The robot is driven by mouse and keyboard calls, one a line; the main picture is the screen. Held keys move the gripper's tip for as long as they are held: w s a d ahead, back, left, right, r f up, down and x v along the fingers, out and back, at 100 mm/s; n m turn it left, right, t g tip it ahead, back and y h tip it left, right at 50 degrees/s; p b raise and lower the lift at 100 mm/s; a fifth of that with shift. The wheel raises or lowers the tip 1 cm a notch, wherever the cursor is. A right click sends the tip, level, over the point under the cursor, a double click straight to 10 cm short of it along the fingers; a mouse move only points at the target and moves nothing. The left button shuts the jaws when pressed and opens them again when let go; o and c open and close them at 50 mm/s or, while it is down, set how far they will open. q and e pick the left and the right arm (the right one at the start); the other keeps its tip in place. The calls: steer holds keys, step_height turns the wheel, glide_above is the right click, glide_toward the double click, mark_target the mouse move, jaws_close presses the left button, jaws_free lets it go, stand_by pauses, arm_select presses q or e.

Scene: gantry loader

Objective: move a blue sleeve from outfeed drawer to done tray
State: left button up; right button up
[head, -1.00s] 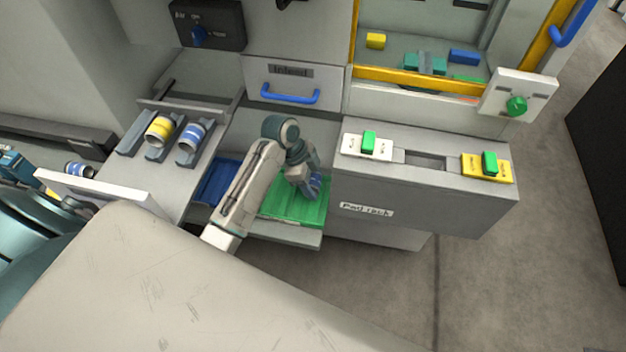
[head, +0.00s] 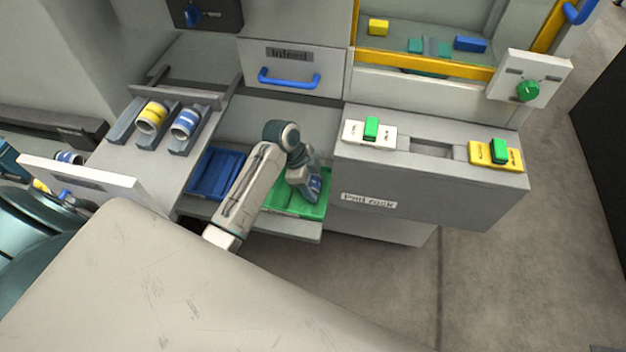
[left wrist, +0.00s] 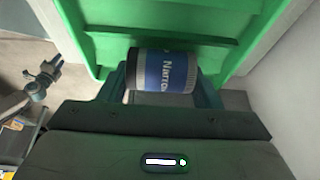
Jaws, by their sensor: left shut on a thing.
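My left gripper (head: 313,190) is at the green tray (head: 287,205) on the low shelf, pointing down. It is shut on a blue sleeve, whose blue and white label (left wrist: 170,71) shows between the fingers in the left wrist view. The green tray (left wrist: 110,45) fills the space beyond the sleeve there; I cannot tell whether they touch. The pulled-out drawer with a white front (head: 85,182) holds a yellow-banded sleeve (head: 152,117) and another blue-banded sleeve (head: 186,123) in grey cradles.
A blue tray (head: 213,174) lies left of the green tray. The pad rack (head: 400,200) stands close on the right, with green blocks on its white and yellow pads. The infeed drawer (head: 290,68) is shut behind. Open floor lies at right.

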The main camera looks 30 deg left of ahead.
arm_select(q)
steer(key=shift+f, duration=0.3)
steer(key=o, duration=1.2)
steer(key=shift+r, duration=0.1)
steer(key=v, duration=1)
steer(key=shift+a+r, duration=0.2)
steer(key=shift+r, duration=0.1)
